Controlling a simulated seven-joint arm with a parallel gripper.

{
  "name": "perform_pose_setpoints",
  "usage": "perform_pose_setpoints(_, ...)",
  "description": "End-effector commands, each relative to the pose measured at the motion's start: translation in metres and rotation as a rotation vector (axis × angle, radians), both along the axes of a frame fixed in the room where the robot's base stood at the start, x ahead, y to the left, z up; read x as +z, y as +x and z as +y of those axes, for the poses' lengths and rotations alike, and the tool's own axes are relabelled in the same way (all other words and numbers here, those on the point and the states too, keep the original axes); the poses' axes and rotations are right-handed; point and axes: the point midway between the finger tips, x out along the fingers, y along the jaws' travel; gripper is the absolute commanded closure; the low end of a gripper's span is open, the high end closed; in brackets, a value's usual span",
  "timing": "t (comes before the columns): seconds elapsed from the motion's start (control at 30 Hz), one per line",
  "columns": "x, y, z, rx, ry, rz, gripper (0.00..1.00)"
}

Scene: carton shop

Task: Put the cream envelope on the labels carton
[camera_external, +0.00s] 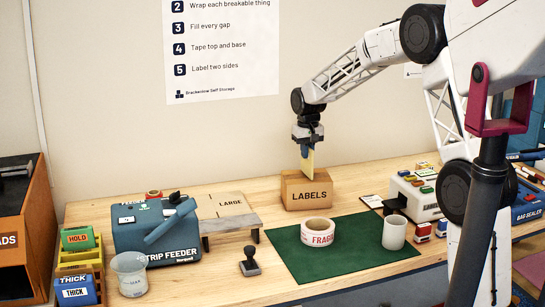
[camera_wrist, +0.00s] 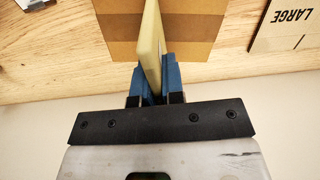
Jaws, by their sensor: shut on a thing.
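My gripper (camera_external: 306,152) is shut on the cream envelope (camera_external: 308,162), which hangs upright on edge below the fingers. The labels carton (camera_external: 307,195) is a small brown box marked LABELS on the bench, directly below or just in front of the envelope. In the wrist view the blue fingers (camera_wrist: 158,85) pinch the envelope (camera_wrist: 152,42) edge-on, with the carton top (camera_wrist: 197,32) and its darker tape strip beneath it. I cannot tell whether the envelope touches the carton.
A green mat (camera_external: 340,255) with a FRAGILE tape roll (camera_external: 318,231) and a pale cup (camera_external: 394,232) lies in front of the carton. A flat LARGE carton (camera_external: 230,203) on a low stand and a strip feeder (camera_external: 157,237) stand to the left. A label dispenser (camera_external: 413,196) is at right.

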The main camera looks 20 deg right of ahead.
Motion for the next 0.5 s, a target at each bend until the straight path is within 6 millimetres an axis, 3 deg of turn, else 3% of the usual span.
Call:
perform_pose_setpoints(0.33,-0.0026,-0.0001,0.0,0.0,0.0,0.0,1.0)
perform_pose_setpoints(0.37,-0.0025,-0.0001,0.0,0.0,0.0,0.0,0.88)
perform_pose_setpoints(0.5,-0.0025,-0.0001,0.0,0.0,0.0,0.0,0.66)
